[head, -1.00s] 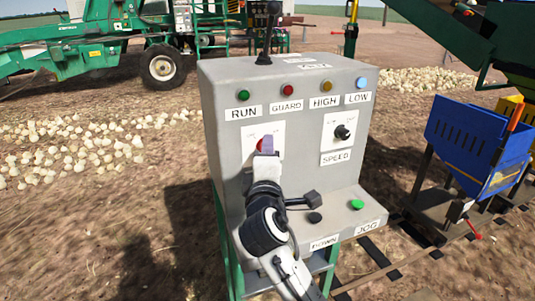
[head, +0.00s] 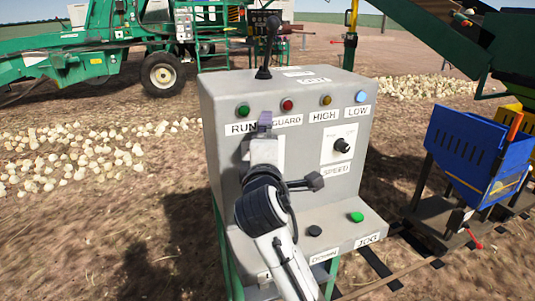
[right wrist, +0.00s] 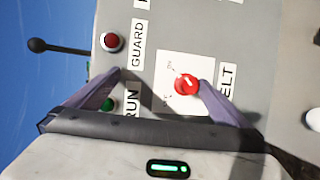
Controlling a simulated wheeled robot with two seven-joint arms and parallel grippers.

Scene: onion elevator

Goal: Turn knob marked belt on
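The red belt knob (right wrist: 187,84) sits on a white plate on the grey control box (head: 290,95); the label beside it reads "ELT", its first letter hidden by a finger. My right gripper (right wrist: 162,80) is open, with its purple fingers wide apart. Its right-hand fingertip in the wrist view is right beside the knob; I cannot tell whether it touches. The other finger is far off, near the RUN and GUARD labels. In the head view my right gripper (head: 265,122) covers the knob. The knob's white mark is too small to read clearly. My left gripper is not in view.
The box also carries a black speed knob (head: 342,145), a row of lamps, a black lever (head: 268,45) on top and a green jog button (head: 356,217). A blue crate (head: 480,150) stands to the right. Onions lie on the ground.

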